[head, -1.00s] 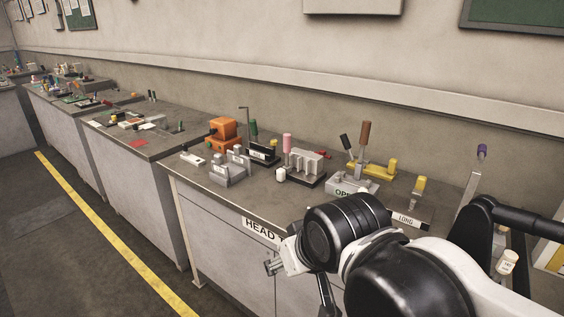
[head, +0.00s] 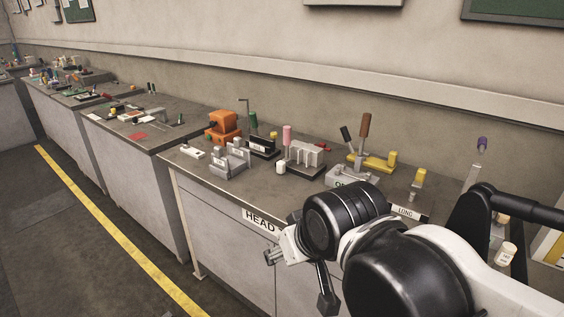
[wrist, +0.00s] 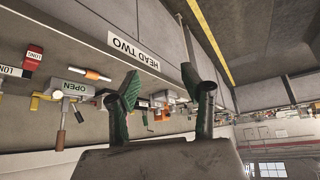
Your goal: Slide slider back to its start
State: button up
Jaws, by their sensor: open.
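No part in these frames is clearly marked as the slider, so I cannot tell which one it is. A yellow-knobbed part (head: 419,180) stands by a "LONG" label (head: 407,213) at the right of the near bench. A low white piece with a dark spot (head: 193,152) lies at the bench's left end. My gripper (wrist: 160,72) is open and empty in the wrist view, its two green-grey fingers spread apart. It appears beside the bench front, apart from the fixtures. My arm hides part of the bench's right side in the head view.
The near bench (head: 205,183) carries an orange machine (head: 222,127), a grey fixture block (head: 306,153), a pink-handled part (head: 287,137) and a brown-handled clamp (head: 364,127). An "OPEN" label (wrist: 75,86) shows inverted in the wrist view. The floor left of the yellow line (head: 110,229) is clear.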

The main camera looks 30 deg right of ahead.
jog(key=w+d+r+m+g+h+p, duration=0.1)
jog(key=w+d+r+m, duration=0.2)
jog(key=w+r, duration=0.6)
jog(key=m+g+h+p, duration=0.3)
jog(key=m+g+p, duration=0.1)
jog(key=m, duration=0.6)
send_over(280, 162)
jog(key=s+a, duration=0.2)
jog(key=a, duration=0.2)
notch_tip(280, 162, down, 10)
jog(key=r, duration=0.1)
jog(key=shift+n, duration=0.3)
jog(key=x, duration=1.3)
jog(key=shift+s+f, duration=0.15)
jog(key=shift+f, duration=0.35)
grip_shut()
